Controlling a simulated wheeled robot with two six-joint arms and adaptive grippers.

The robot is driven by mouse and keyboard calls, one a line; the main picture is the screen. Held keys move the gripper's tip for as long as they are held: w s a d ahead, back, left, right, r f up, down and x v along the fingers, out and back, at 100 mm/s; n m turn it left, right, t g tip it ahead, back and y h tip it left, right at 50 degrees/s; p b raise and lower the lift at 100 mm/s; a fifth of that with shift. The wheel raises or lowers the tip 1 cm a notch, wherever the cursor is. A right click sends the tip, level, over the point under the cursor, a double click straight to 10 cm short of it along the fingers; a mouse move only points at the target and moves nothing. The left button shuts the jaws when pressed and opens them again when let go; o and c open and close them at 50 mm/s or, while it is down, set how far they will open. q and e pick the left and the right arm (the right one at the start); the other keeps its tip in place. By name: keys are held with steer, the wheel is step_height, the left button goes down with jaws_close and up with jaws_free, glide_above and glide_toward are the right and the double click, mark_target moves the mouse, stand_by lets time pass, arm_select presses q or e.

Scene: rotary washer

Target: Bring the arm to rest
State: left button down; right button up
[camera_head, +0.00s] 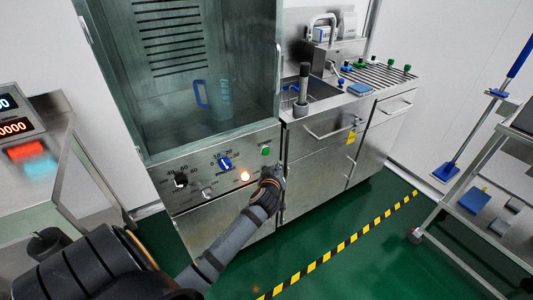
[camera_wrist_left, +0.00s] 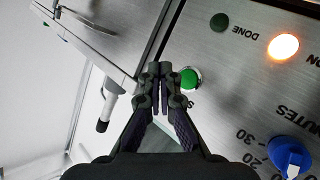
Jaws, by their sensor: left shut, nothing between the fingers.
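My left arm reaches in from the lower left in the head view. Its gripper (camera_head: 275,177) is in front of the washer's control panel (camera_head: 213,172), near the panel's right end. In the left wrist view the left gripper (camera_wrist_left: 160,72) is shut with nothing between its fingers. Its tips are beside the green button (camera_wrist_left: 189,79); I cannot tell if they touch it. The green button also shows in the head view (camera_head: 265,150), above the gripper. An orange lamp (camera_head: 245,176) on the panel is lit. My right gripper is not in view.
The washer's glass door (camera_head: 190,75) has a blue-handled item (camera_head: 201,93) behind it. A steel sink counter (camera_head: 330,110) stands to the right. A cart (camera_head: 470,215) is at the right. Green floor with a yellow-black stripe (camera_head: 345,243) lies open between them.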

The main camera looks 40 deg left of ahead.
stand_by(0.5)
arm_select(q)
steer(key=s+d+f+m+g+h, duration=0.1)
steer(key=s+f+m+g, duration=0.1)
steer(key=s+f, duration=0.8)
steer(key=s+d+f+m+g+h, duration=0.1)
steer(key=s+f+m+g+h, duration=0.15)
steer(key=f, duration=1.25)
steer(key=s+d+f+m+g, duration=0.1)
steer(key=s+f+m+g, duration=0.2)
steer(key=s+f, duration=0.75)
steer(key=s+d+f+m+g+h, duration=0.1)
steer(key=s+f+g, duration=0.1)
steer(key=s+f, duration=0.45)
steer(key=s+d+f+m+g, duration=0.15)
steer(key=s+f, duration=0.25)
steer(key=s, duration=0.6)
steer(key=s+d+f+m+g+h, duration=0.1)
steer(key=s+d+f, duration=0.1)
steer(key=s+f, duration=0.45)
step_height(320, 180, up, 15)
steer(key=s+p, duration=0.2)
steer(key=p, duration=1.1)
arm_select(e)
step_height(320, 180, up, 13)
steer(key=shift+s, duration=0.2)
arm_select(q)
steer(key=shift+a, duration=0.1)
